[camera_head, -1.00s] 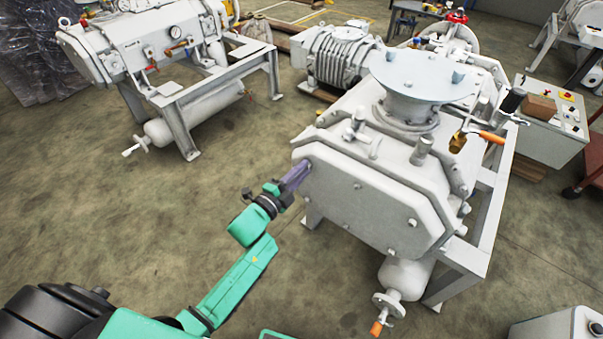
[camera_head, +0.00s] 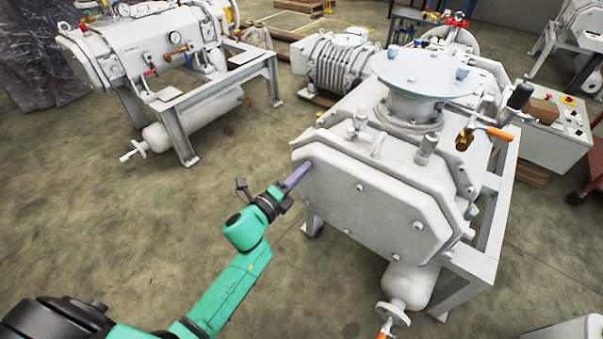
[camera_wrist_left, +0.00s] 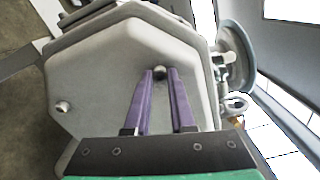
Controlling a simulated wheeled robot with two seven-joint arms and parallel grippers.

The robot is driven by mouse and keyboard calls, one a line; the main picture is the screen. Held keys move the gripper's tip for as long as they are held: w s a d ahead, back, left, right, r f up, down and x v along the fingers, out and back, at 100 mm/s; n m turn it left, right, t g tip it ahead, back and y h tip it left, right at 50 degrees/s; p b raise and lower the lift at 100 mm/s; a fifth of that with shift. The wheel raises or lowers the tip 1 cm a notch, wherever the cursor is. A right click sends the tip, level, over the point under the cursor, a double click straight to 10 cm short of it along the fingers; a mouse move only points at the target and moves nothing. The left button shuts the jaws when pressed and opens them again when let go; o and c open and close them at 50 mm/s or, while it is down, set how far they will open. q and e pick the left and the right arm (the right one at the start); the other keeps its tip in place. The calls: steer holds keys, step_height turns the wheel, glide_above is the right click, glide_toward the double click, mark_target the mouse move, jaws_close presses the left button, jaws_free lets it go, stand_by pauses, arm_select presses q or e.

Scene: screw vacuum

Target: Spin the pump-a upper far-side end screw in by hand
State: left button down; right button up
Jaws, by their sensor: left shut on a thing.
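Pump-a (camera_head: 385,195) is the large pale grey machine right of centre, its eight-sided end plate facing me. My left gripper (camera_head: 306,165) reaches the plate's upper left corner with its purple fingers. In the left wrist view, my left gripper (camera_wrist_left: 160,74) has its two fingertips on either side of a round metal screw head (camera_wrist_left: 160,71) near the plate's edge. The gripper is shut on this end screw, which the fingers hide in the head view. Other screw heads show on the plate, one near its upper middle (camera_head: 360,187). My right gripper is not in view.
A second grey machine (camera_head: 150,50) stands on a frame at the back left. A handwheel valve (camera_head: 394,313) hangs below the pump's front. An orange-handled valve (camera_head: 490,132) is on its right side. The floor left of the pump is clear.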

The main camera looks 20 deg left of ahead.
arm_select(q)
steer(key=shift+s+f, duration=0.1)
steer(key=shift+f, duration=0.1)
steer(key=c, duration=0.8)
jaws_free()
steer(key=shift+o, duration=0.2)
steer(key=shift+r, duration=0.1)
steer(key=b+v, duration=0.1)
steer(key=v, duration=1.3)
steer(key=shift+s, duration=0.3)
steer(key=shift+a, duration=0.1)
